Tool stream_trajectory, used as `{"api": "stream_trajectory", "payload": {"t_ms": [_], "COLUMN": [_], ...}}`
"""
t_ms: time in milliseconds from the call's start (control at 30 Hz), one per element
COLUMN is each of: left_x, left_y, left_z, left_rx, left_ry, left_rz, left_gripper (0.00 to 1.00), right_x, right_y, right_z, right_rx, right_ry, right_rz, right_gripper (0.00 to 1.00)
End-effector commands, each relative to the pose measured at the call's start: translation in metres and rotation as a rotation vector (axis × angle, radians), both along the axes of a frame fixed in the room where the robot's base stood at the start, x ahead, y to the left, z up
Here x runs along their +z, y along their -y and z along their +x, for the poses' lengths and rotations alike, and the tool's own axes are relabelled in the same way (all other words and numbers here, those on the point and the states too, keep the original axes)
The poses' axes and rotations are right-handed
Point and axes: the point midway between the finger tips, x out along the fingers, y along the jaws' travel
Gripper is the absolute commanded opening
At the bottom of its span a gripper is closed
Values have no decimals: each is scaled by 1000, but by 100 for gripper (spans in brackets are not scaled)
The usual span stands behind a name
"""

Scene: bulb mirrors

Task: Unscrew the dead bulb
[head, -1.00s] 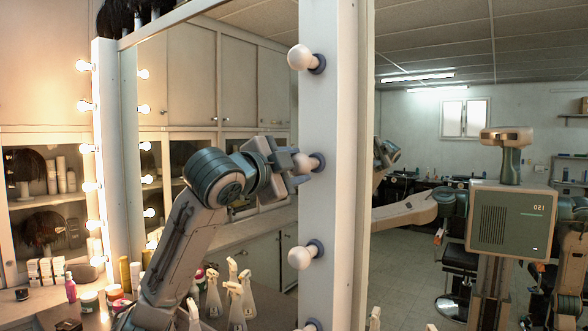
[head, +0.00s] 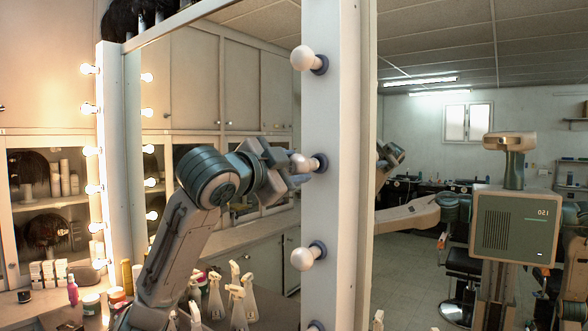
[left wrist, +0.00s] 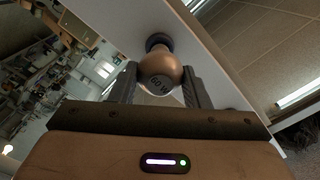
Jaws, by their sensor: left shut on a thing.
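The dead bulb (head: 302,163) is an unlit, pale round bulb at the middle of the white post. Its dark socket (head: 320,162) is right behind it, and I see no clear gap between them. My left gripper (head: 293,166) reaches it from the left and is shut on it. In the left wrist view the bulb (left wrist: 160,72) sits between the two dark fingers (left wrist: 160,88), with printing on its face and the socket (left wrist: 158,42) beyond. My right gripper is not in view, apart from what the mirror may reflect.
Unlit bulbs sit above (head: 303,58) and below (head: 302,258) on the same post (head: 347,220). Lit bulbs line the left post (head: 112,170). Spray bottles (head: 238,300) and jars crowd the counter below my arm. Mirrors reflect the room and me.

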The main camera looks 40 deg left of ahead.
Motion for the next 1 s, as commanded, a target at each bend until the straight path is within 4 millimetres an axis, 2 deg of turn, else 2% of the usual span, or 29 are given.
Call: {"api": "stream_trajectory", "payload": {"t_ms": [267, 1000], "left_x": [-1, -1], "left_y": [1, 7], "left_z": [-6, -62], "left_rx": [-1, 1], "left_ry": [0, 0], "left_rz": [2, 2], "left_gripper": [15, 15], "right_x": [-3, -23], "right_y": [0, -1], "right_z": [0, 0], "right_rx": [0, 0], "right_ry": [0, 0], "right_rz": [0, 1], "right_gripper": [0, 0]}}
